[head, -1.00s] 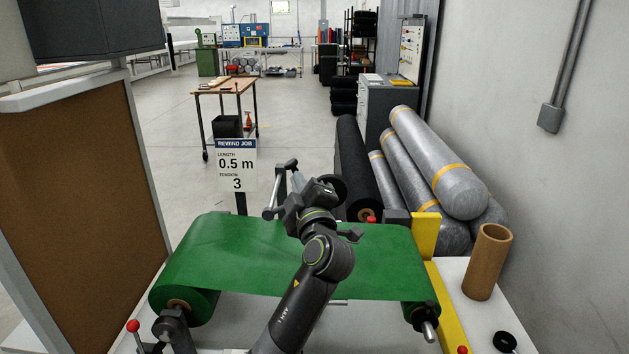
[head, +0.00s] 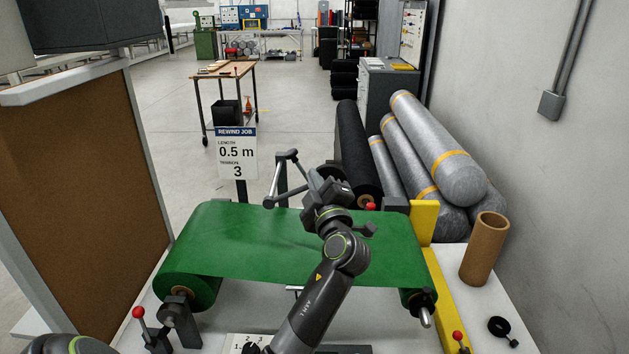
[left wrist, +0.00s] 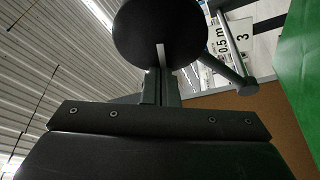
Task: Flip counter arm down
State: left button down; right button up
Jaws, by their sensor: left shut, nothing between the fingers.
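The counter arm (head: 282,178) is a grey bar on a dark post behind the green sheet (head: 300,245), with its bar standing raised and slanting up. A round dark wheel (head: 345,184) shows partly behind my left gripper (head: 319,178). In the left wrist view a black disc (left wrist: 158,33), seemingly that wheel, lies just past my shut, empty fingers (left wrist: 161,75). I cannot tell whether they touch it. A grey rod (left wrist: 229,55) shows to its right. My left arm hides part of the sheet and counter. My right gripper is not in view.
A rewind job sign (head: 236,150) stands behind the sheet. A yellow bar (head: 445,300) and a cardboard tube (head: 484,248) are at right. Wrapped rolls (head: 435,150) lie behind at right.

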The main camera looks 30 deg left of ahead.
pick_arm(q)
notch_tip(320, 180, down, 11)
jog(key=w+d+m+t+h+b, duration=0.1)
jog(key=m+b, duration=0.7)
jog(key=b, duration=1.1)
jog(key=shift+w+d+r+t, duration=0.25)
jog(key=shift+d+t, duration=0.5)
jog(key=shift+t, duration=0.45)
jog(key=s+d+b, duration=0.1)
jog(key=s+d, duration=0.4)
jog(key=s, duration=0.3)
jog(key=shift+d, duration=0.1)
